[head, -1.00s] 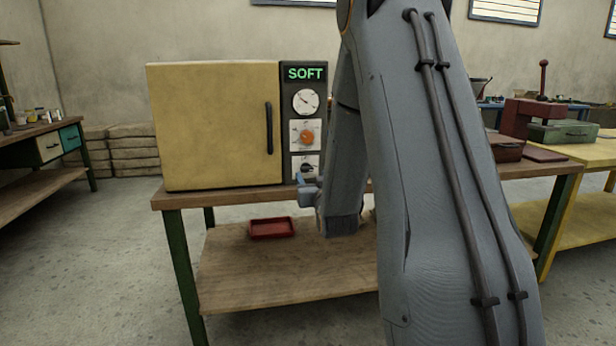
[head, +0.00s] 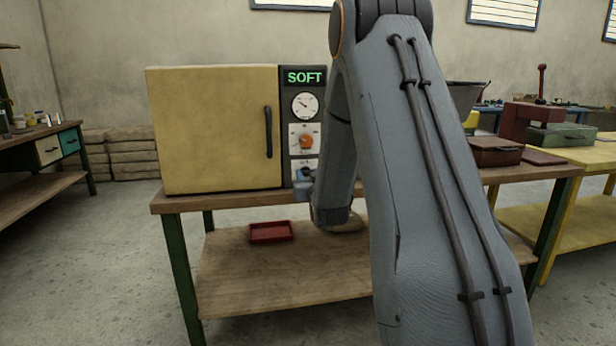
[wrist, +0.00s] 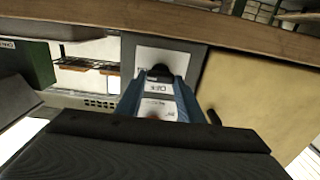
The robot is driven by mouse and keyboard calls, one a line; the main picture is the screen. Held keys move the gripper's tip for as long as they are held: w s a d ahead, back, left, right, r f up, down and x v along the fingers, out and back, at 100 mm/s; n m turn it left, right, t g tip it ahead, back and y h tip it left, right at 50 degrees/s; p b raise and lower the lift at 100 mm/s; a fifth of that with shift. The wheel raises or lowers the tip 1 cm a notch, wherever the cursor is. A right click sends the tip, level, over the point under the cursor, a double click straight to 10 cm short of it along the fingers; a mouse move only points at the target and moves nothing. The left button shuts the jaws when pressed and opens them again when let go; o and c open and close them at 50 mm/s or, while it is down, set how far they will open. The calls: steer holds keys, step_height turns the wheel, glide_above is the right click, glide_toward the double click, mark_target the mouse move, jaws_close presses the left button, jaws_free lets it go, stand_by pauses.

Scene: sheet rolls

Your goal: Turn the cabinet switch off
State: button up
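The yellow cabinet (head: 215,130) stands on a bench, with a dark control panel (head: 287,150) on its right side. The switch plate (head: 303,163) is low on this panel, and my gripper (head: 304,186) covers much of it in the head view. In the wrist view the black switch (wrist: 160,72) shows on its pale plate (wrist: 187,62), beyond a white label. The two blue fingers of my gripper (wrist: 159,80) lie on either side of the switch, apart. I cannot tell whether they touch it. The lever's exact position is unclear.
Above the switch are an orange knob (head: 306,142), a round dial (head: 305,105) and a green "SOFT" display (head: 304,77). The door has a dark handle (head: 268,132). A red tray (head: 271,231) lies on the lower shelf.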

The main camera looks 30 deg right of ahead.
steer(key=shift+c, duration=0.2)
steer(key=n, duration=0.4)
steer(key=shift+a+n+b, duration=0.1)
steer(key=shift+n+b, duration=0.3)
steer(key=n, duration=0.4)
steer(key=shift+a+n+b, duration=0.1)
steer(key=shift+n+b, duration=0.2)
steer(key=shift+b, duration=0.1)
steer(key=n+b, duration=0.1)
steer(key=n, duration=0.3)
steer(key=shift+w+f, duration=0.1)
steer(key=shift+f, duration=0.05)
steer(key=shift+n+b, duration=0.35)
steer(key=shift+n, duration=1.75)
steer(key=o, duration=1.1)
steer(key=shift+c, duration=0.2)
